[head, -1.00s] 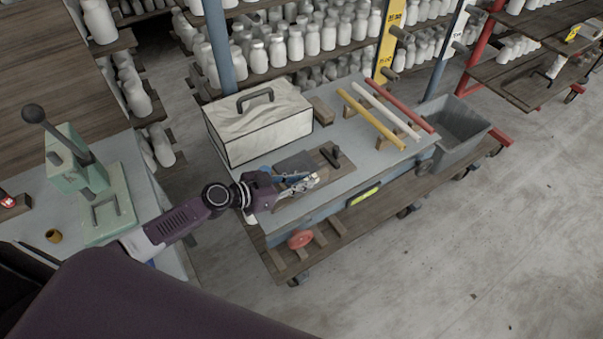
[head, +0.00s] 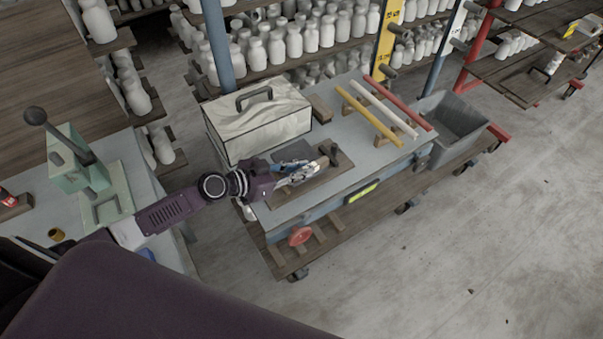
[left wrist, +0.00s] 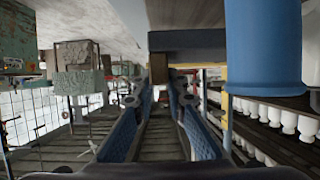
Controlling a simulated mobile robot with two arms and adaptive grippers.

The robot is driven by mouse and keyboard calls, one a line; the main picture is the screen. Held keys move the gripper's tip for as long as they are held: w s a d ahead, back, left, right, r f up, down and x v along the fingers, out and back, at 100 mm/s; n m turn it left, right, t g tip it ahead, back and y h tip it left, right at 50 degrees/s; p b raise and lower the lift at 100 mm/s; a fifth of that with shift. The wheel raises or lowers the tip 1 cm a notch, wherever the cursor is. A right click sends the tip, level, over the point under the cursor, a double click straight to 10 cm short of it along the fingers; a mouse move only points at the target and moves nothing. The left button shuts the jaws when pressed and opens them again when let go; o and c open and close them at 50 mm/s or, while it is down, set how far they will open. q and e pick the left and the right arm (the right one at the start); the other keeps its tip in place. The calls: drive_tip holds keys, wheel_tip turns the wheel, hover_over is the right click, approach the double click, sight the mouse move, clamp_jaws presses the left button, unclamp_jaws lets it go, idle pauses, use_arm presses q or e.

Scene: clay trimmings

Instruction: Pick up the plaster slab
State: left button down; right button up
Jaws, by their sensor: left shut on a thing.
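A flat brown slab (head: 290,197) lies on the grey cart top in the head view, with a dark upright handle (head: 335,155) at its right end. My left gripper (head: 316,170) reaches in low over the slab, its fingers at that handle and shut on it. In the left wrist view a brown block (left wrist: 160,76) shows between the fingertips. The fingers hide part of the slab, and I see no gap beneath it. A white, plaster-like block (head: 262,132) with its own dark handle stands behind, apart from the gripper. My right gripper is out of view.
A dark grey flat piece (head: 292,151) shows just behind the gripper. Yellow, white and red bars (head: 369,115) lie to the right on the cart. A grey bin (head: 452,122) stands beyond them.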

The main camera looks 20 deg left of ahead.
use_arm(q)
wheel_tip(320, 180, up, 8)
drive_tip(key=shift+f+p, duration=0.2)
drive_tip(key=shift+p, duration=0.9)
drive_tip(key=shift+s+d+r+m+g+h+b, duration=0.9)
drive_tip(key=shift+s+r+b, duration=1.55)
drive_tip(key=shift+r, duration=2.85)
drive_tip(key=s+a+m+g+h+b, duration=0.1)
drive_tip(key=s, duration=0.9)
drive_tip(key=shift+s+a+f+m, duration=0.25)
drive_tip(key=shift+a+f+m, duration=0.15)
